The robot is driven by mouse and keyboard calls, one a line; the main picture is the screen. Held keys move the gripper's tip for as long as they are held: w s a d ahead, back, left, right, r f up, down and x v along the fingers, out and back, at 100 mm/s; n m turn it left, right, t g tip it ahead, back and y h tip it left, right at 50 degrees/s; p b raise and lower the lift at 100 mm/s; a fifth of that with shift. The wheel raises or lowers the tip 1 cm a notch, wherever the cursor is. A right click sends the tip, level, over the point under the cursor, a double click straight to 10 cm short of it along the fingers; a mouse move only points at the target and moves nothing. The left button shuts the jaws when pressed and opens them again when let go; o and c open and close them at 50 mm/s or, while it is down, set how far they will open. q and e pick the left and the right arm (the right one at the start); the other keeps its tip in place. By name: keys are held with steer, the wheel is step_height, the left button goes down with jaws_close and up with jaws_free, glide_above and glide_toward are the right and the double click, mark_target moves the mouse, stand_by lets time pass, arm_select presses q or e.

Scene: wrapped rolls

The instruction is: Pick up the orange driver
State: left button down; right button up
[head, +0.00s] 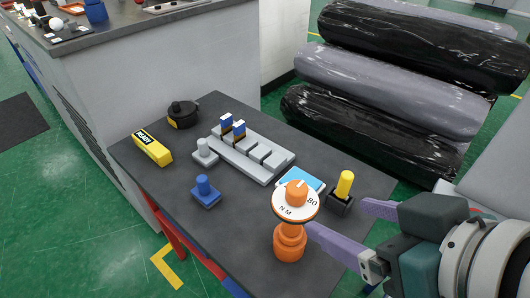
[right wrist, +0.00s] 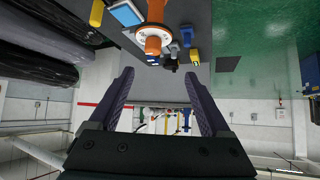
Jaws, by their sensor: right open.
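The orange driver (head: 289,243) stands upright near the front edge of the dark table, with a white dial marked "N·M" and "80" around its orange top. In the right wrist view the driver (right wrist: 153,42) shows at the top, beyond and roughly between the fingertips. My right gripper (head: 335,216) is open and empty, reaching in from the right with purple fingers spread. One fingertip appears close beside the driver's neck in the head view; I cannot tell if it touches. The open fingers also fill the right wrist view (right wrist: 158,75). My left gripper is not in view.
Wrapped rolls (head: 390,90) lie behind.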

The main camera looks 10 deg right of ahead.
mark_target(292, 228)
steer(key=w+f+t+b, duration=0.2)
steer(key=f+b, duration=0.4)
steer(key=b, duration=0.1)
steer(key=w+a+f+m+t+b, duration=0.1)
steer(key=w+f+t+b, duration=0.1)
steer(key=f+b, duration=0.5)
steer(key=w+a+f+t+b, duration=0.1)
steer(key=w+f+t+b, duration=0.1)
steer(key=f+b, duration=0.5)
steer(key=shift+f+t+b, duration=0.15)
steer(key=shift+t+b, duration=0.75)
steer(key=shift+w+d+h, duration=0.1)
steer(key=shift+w+h, duration=0.05)
steer(key=shift+h, duration=0.15)
steer(key=shift+w+m+t+b, duration=0.3)
steer(key=shift+w, duration=0.1)
steer(key=w, duration=0.3)
steer(key=shift+w+r, duration=0.25)
arm_select(q)
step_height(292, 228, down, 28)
steer(key=b, duration=0.1)
arm_select(e)
steer(key=w, duration=0.5)
steer(key=shift+w+f, duration=0.25)
steer(key=shift+f, duration=0.1)
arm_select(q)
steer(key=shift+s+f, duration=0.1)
